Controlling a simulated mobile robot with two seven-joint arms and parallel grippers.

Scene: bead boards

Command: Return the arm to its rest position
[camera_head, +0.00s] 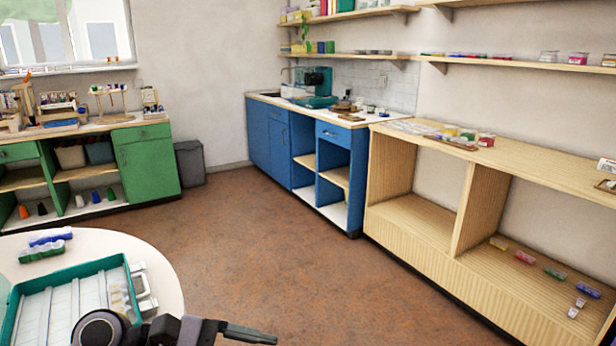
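My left arm comes in at the bottom left, in front of the round white table (165,270). Its dark gripper (262,337) points right over the floor, past the table's edge. Only part of the fingers shows above the bottom edge, so I cannot tell whether they are open or shut. I see nothing held in the visible part. My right gripper is out of view.
A teal-rimmed tray (70,269) with clear compartments lies on the table, partly behind my arm. Small bead boxes (45,245) sit behind it. Green cabinets (148,165), blue cabinets (268,145) and a wooden shelf unit (480,270) line the walls. The brown floor (270,240) between is clear.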

